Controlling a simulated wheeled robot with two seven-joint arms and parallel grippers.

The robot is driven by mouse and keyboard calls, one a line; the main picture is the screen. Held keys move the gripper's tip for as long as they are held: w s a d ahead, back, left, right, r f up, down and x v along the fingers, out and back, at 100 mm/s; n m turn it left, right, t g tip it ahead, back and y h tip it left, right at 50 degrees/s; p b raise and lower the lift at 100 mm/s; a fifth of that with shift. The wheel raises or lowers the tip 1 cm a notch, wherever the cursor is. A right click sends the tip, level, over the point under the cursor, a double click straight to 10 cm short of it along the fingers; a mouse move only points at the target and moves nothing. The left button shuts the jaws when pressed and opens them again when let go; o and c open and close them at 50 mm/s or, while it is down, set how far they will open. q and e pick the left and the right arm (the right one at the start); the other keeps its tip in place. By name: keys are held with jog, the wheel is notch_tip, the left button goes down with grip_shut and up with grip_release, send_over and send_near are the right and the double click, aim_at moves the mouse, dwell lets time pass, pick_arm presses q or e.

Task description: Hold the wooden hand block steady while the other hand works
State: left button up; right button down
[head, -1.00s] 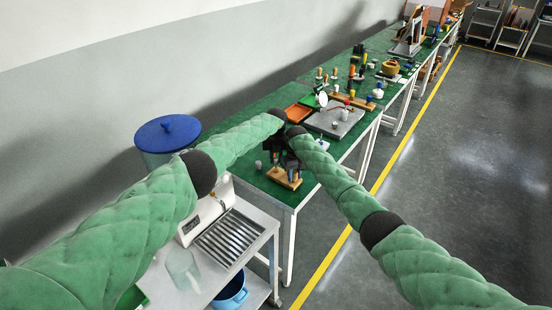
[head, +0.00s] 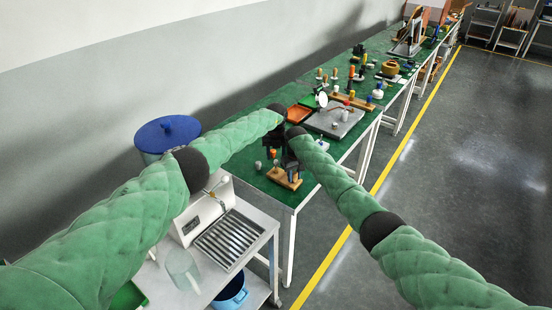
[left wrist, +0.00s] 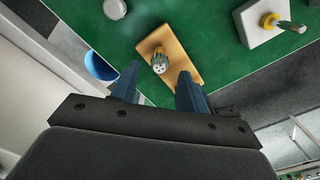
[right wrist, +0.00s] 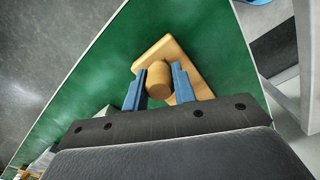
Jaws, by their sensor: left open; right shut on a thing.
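The wooden hand block (head: 284,178) lies near the front end of the green table. It shows as a flat plank in the left wrist view (left wrist: 180,50) and the right wrist view (right wrist: 190,72). My right gripper (right wrist: 157,82) is shut on its round wooden part, with one finger on each side. My left gripper (left wrist: 157,85) is open and empty above the block. A grey and yellow tool (left wrist: 159,63) stands on the plank, seen nearly end-on between the left fingers. In the head view both grippers are dark and small, partly hiding the block.
A grey knob (head: 258,165) and a small white block (left wrist: 268,22) with a yellow-collared tool are close by. An orange tray (head: 299,114) and a grey plate (head: 335,120) lie farther back.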

aim_at(276, 161)
pick_arm(q)
notch_tip(276, 161, up, 10)
jog(key=shift+f, duration=0.15)
dwell(0.4)
notch_tip(276, 161, down, 12)
jog(key=n, duration=1.2)
jog(key=shift+s+d+f, duration=0.1)
jog(key=shift+f, duration=0.05)
dwell(0.5)
grip_shut()
